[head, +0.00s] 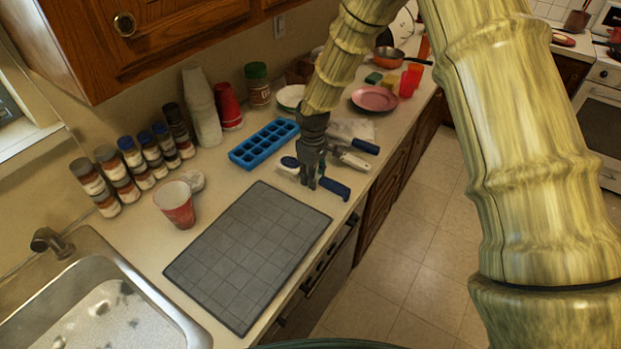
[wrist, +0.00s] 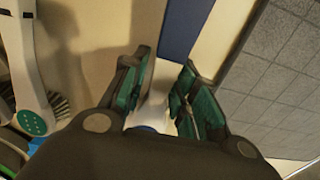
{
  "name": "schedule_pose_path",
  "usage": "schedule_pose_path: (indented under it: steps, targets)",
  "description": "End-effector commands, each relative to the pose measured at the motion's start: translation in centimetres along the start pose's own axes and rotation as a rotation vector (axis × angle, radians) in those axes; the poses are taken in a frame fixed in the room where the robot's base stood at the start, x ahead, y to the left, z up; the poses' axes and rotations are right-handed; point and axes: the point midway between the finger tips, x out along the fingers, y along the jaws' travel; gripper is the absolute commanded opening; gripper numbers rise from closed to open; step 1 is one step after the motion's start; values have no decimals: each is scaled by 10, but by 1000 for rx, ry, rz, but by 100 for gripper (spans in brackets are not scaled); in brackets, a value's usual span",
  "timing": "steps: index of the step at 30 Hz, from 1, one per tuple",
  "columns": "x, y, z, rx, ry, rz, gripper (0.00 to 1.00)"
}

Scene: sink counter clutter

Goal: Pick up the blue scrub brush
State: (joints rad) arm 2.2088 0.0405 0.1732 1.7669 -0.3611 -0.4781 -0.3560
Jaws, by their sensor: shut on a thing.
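A blue scrub brush (head: 335,188) lies on the counter just beyond the far right corner of the grey mat, its blue handle toward the front edge. My gripper (head: 311,184) points down and is shut on it; the fingers hide part of the brush in the head view. In the wrist view my gripper (wrist: 167,80) has its green-padded fingers on either side of the brush. Its blue handle (wrist: 180,28) runs up from between them, and a pale part shows lower down. I cannot tell whether the brush is clear of the counter.
A pale brush with dark bristles (wrist: 32,75) lies close by on the left in the wrist view. The grey mat (head: 250,255), blue ice tray (head: 264,144) and a white-and-blue tool (head: 352,160) surround the gripper. A red-patterned cup (head: 176,206) stands left. The sink is front left.

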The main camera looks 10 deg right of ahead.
Motion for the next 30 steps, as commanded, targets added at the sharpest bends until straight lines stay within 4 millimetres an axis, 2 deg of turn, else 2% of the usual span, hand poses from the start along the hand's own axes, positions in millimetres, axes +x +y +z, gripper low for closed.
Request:
schedule_pose_path:
  steps: [8, 21, 30]
  targets:
    - [-26, 0, 0, 0, 3, 2, 5]
    - [-33, -88, 40, -2, 0, 1, 5]
    - [-39, -132, 60, -1, 1, 1, 5]
